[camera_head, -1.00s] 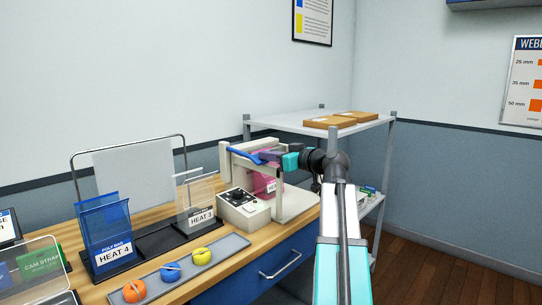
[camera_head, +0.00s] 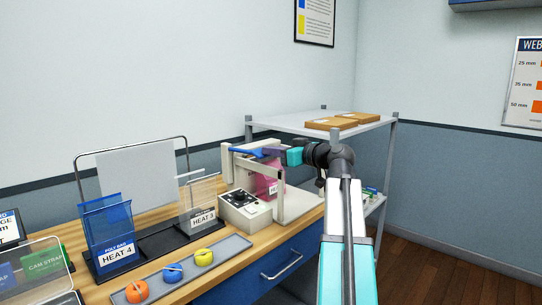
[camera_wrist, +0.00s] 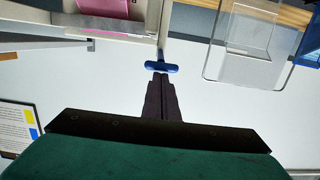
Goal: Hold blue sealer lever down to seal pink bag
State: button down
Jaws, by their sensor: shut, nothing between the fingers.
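The sealer (camera_head: 281,206) is a pale frame on the bench with a blue lever (camera_head: 240,152) at its top. The lever's blue crossbar (camera_wrist: 161,67) also shows in the wrist view. A pink bag (camera_head: 266,184) hangs upright inside the sealer frame, below the arm; part of it shows at the top of the wrist view (camera_wrist: 105,7). My gripper (camera_wrist: 161,77) is shut and empty, its dark fingertips right at the lever's crossbar. I cannot tell whether they touch. In the head view my gripper (camera_head: 268,152) is level with the lever, at the sealer's top.
A control box (camera_head: 240,209) stands at the sealer's front. Clear holders labelled HEAT 3 (camera_head: 199,212) and HEAT 4 (camera_head: 112,247), and a grey tray (camera_head: 222,257) with tape rolls, are to the left. A metal shelf (camera_head: 290,125) with boxes stands behind.

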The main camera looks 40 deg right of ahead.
jog(key=f+v, duration=0.1)
jog(key=v, duration=0.9)
jog(key=shift+s+f, duration=0.25)
jog(key=shift+s, duration=0.05)
jog(key=shift+d+r, duration=0.15)
